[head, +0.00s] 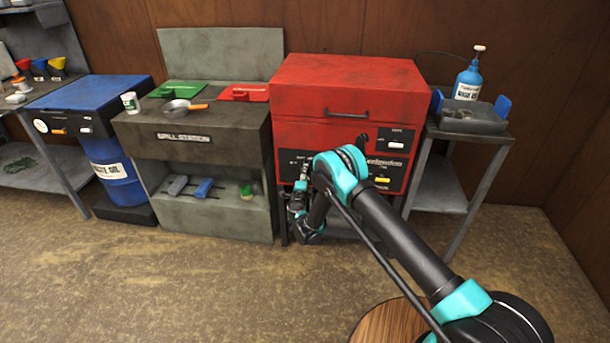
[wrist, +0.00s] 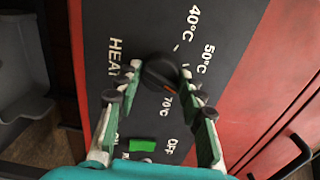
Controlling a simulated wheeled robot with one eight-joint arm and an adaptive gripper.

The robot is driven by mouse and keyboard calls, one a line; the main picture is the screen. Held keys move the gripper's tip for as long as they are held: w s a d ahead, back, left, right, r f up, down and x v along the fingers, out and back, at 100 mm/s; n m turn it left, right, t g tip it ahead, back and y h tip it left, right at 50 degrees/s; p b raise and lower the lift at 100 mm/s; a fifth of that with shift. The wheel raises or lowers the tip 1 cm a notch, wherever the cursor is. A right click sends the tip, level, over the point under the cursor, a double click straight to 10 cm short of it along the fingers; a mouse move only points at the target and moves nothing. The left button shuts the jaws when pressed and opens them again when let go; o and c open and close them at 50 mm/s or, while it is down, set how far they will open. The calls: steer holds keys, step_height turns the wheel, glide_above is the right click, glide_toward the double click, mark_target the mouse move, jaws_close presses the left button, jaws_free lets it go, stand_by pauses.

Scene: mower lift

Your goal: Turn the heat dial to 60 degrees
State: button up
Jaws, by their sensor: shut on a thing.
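The heat dial (wrist: 160,72) is a dark round knob on a black panel (wrist: 215,25) in the wrist view, beside the word HEAT. Labels 40°C, 50°C, 70°C and OFF show around it; a 60°C label does not show, and a fingertip covers the space between 50°C and 70°C. A small orange mark on the knob sits at its lower right, roughly toward 70°C and the covered space. My gripper (wrist: 162,85) has its fingers on either side of the knob, shut on it. In the head view my gripper (head: 301,178) is at the red cabinet's front, and the dial is hidden.
The red cabinet (head: 345,80) has a black handle and switches on its right front. A green switch (wrist: 142,145) is below the dial in the wrist view. A grey spill station (head: 195,140) stands left, a small metal table (head: 440,190) right. Floor in front is open.

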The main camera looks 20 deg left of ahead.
steer(key=o, duration=1.2)
steer(key=shift+c, duration=0.2)
steer(key=shift+r, duration=0.15)
